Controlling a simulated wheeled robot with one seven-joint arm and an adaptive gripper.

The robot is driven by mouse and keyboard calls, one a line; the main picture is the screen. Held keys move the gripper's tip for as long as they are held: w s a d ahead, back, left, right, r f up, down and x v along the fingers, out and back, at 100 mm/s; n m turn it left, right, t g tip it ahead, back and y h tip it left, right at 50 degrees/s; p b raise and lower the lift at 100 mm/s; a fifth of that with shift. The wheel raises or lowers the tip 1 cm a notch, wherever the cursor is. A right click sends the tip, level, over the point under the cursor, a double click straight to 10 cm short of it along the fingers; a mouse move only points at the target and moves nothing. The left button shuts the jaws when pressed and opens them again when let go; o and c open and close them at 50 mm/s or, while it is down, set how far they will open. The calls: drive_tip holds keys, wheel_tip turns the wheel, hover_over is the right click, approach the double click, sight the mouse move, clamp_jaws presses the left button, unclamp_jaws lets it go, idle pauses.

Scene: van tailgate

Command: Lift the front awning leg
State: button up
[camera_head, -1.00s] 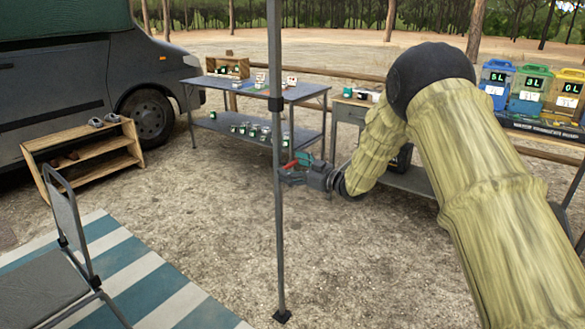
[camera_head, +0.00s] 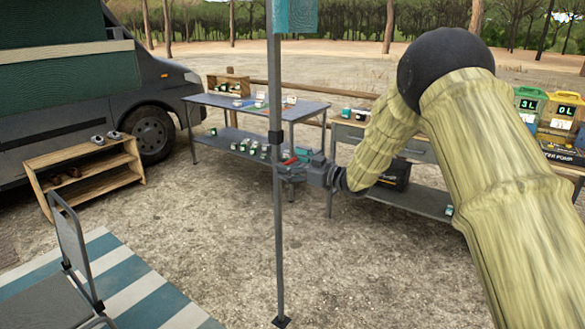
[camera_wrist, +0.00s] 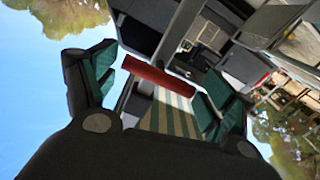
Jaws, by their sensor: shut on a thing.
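The front awning leg (camera_head: 279,230) is a thin grey upright pole in the middle of the head view, with a dark collar (camera_head: 275,138) partway up and a dark foot at the bottom. I cannot tell whether the foot touches the ground. My gripper (camera_head: 287,170) is at the leg just below the collar, reaching in from the right. A red bar (camera_wrist: 158,80) lies between the green-padded fingers in the wrist view; it looks like a grip on the leg. My gripper is shut on it. A teal awning edge (camera_head: 293,15) shows at the top of the leg.
A folding table (camera_head: 255,105) with small items stands behind the leg. A wooden shelf (camera_head: 85,165) and the van (camera_head: 90,80) are at left, a chair (camera_head: 70,250) and striped mat (camera_head: 140,285) at lower left. Colored canisters (camera_head: 545,115) are at right.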

drive_tip(key=shift+a+r, duration=0.15)
drive_tip(key=shift+r, duration=0.05)
drive_tip(key=o, duration=1.2)
drive_tip(key=shift+r, duration=0.1)
drive_tip(key=shift+c, duration=0.2)
drive_tip(key=shift+s, duration=0.1)
drive_tip(key=v, duration=1.2)
